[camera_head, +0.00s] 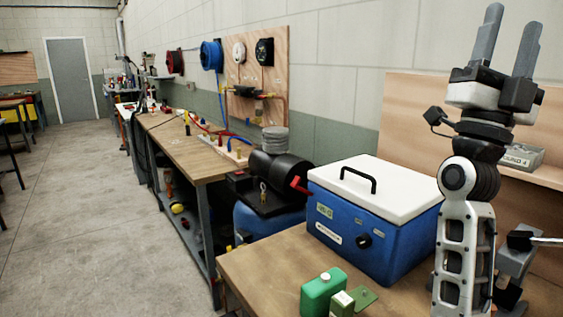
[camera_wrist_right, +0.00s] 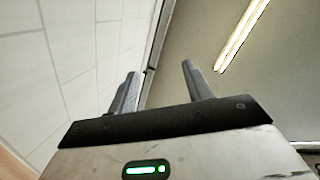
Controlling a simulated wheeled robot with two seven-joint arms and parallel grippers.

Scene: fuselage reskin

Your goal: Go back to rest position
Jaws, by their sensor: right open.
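My right gripper (camera_head: 509,42) is raised at the right of the head view, above the near workbench, with its fingers pointing up. Its two grey fingers stand apart with nothing between them. In the right wrist view the open fingers (camera_wrist_right: 160,85) point toward the wall and the ceiling, and the gap between them is empty. My right arm stands upright below the gripper and hides part of the bench and the board behind it. My left gripper is not in the head view.
On the near bench (camera_head: 255,262) stand a blue cooler box (camera_head: 350,237) with a white lid and a green container (camera_head: 323,292). A black and blue compressor (camera_head: 265,210) stands between this bench and a long workbench (camera_head: 190,150). The concrete floor (camera_head: 85,230) at left is clear.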

